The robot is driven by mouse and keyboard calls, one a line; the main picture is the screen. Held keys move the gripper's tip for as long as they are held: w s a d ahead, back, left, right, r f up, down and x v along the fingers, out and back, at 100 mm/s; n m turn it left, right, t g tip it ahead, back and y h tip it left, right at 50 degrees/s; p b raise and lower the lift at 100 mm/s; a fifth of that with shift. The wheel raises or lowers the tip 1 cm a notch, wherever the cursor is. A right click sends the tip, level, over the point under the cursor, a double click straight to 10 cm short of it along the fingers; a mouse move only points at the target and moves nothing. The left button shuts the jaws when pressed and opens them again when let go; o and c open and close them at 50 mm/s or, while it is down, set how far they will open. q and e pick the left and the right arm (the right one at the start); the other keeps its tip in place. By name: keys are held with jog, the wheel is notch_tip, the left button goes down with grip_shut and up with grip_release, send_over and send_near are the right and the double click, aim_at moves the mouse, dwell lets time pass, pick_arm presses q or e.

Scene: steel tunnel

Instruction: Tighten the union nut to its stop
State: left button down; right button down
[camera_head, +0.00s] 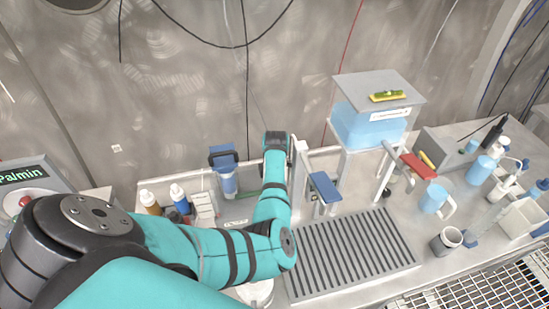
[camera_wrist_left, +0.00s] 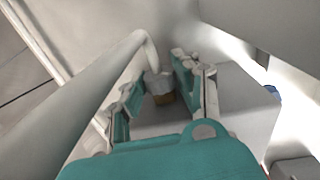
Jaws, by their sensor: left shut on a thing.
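In the left wrist view, the union nut (camera_wrist_left: 159,84) is a small grey ring-like part with a brass-coloured piece (camera_wrist_left: 165,99) below it. A pale curved pipe (camera_wrist_left: 115,75) comes down to it from the left. My left gripper (camera_wrist_left: 157,92) has its two teal-padded fingers on either side of the nut and is shut on it. The exact contact is hard to see. In the head view my teal left arm reaches across to the back of the bench; its fingers and the nut cannot be made out there. My right gripper is not in view.
A tank of blue liquid (camera_head: 368,122) stands on a white frame right of my arm. A blue handle (camera_head: 325,187) and a red handle (camera_head: 418,166) are close by. A slotted drain plate (camera_head: 352,255) lies in front.

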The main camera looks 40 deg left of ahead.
pick_arm(q)
jog(key=shift+w+a+f+g+h+b, duration=0.1)
jog(key=shift+a+f+g+h+b, duration=0.05)
jog(key=shift+g+h+b, duration=0.5)
jog(key=shift+g+h, duration=0.25)
jog(key=shift+h, duration=0.2)
jog(key=c, duration=0.9)
grip_release()
jog(key=shift+c, duration=0.2)
notch_tip(320, 180, up, 12)
jog(key=w+a, duration=0.1)
jog(key=shift+w+a, duration=0.2)
jog(key=shift+a, duration=0.15)
